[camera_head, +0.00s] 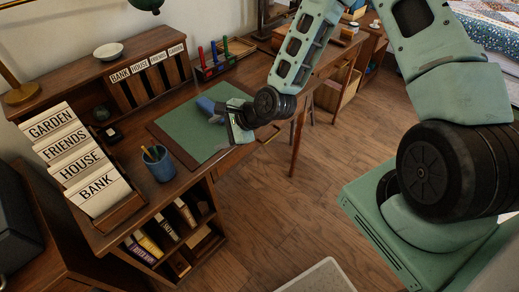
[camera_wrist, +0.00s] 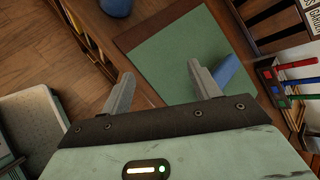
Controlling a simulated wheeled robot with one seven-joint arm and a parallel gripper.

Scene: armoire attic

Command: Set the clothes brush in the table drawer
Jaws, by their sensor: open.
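My gripper (camera_head: 236,130) is over the front part of a wooden desk, above a green desk mat (camera_head: 188,120). In the wrist view my gripper (camera_wrist: 160,77) has its two fingers apart, with nothing between them. A blue object (camera_head: 207,104) lies on the mat close beside the gripper; in the wrist view it (camera_wrist: 226,72) is partly hidden behind the right finger. I cannot tell whether it is the clothes brush or whether it touches the finger. No open drawer can be made out.
A blue pencil cup (camera_head: 158,163) and a box of labelled cards (camera_head: 85,170) stand on the desk's left part. A rack with red, blue and green items (camera_head: 215,68) is at the back. A pale tray-like object (camera_head: 320,277) is in front. Wooden floor (camera_head: 270,205) shows clear.

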